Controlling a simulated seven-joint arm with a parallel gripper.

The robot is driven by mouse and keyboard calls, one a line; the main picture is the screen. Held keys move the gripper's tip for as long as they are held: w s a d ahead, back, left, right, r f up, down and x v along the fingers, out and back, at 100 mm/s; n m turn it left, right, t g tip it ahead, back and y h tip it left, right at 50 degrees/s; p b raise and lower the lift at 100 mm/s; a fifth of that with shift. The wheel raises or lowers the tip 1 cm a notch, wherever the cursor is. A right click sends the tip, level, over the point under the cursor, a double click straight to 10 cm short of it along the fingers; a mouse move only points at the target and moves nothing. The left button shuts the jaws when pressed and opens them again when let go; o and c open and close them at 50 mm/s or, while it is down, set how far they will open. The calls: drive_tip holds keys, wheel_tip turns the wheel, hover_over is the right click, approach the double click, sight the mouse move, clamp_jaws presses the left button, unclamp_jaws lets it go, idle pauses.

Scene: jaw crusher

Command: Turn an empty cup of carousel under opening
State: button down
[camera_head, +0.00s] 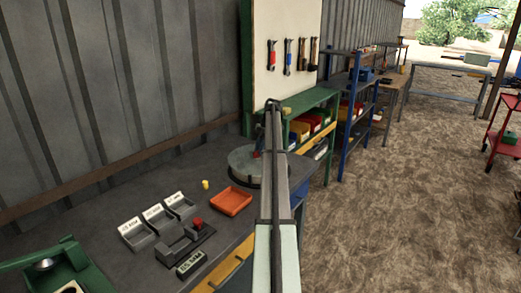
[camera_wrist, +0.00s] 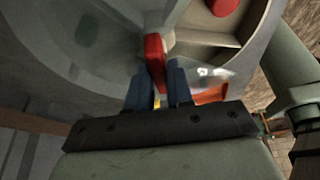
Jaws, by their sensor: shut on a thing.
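The carousel (camera_head: 243,163) is a round grey drum on the bench, partly hidden behind my arm in the head view. In the wrist view its top (camera_wrist: 60,60) fills the upper part, with walled cups around a pale hub. One cup (camera_wrist: 208,28) at upper right holds a red piece (camera_wrist: 224,5). A dark shape shows dimly at upper left; I cannot tell what it is. My gripper (camera_wrist: 160,80) has its blue fingers shut on a red handle (camera_wrist: 153,57) by the hub. In the head view my gripper is small and mostly hidden. I cannot identify the opening.
An orange tray (camera_head: 231,201) lies on the bench in front of the carousel. Several labelled grey bins (camera_head: 137,235), a small device with a red knob (camera_head: 198,223) and a yellow piece (camera_head: 205,184) stand to the left. A green machine (camera_head: 60,268) is at lower left.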

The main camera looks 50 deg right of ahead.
drive_tip(key=c, duration=1.1)
unclamp_jaws()
drive_tip(key=shift+d+r, duration=0.25)
drive_tip(key=shift+r, duration=0.3)
drive_tip(key=d, duration=0.4)
drive_tip(key=s+d, duration=0.1)
drive_tip(key=d, duration=0.3)
drive_tip(key=s+d, duration=0.1)
drive_tip(key=d, duration=0.2)
drive_tip(key=shift+d, duration=0.4)
drive_tip(key=shift+s, duration=0.1)
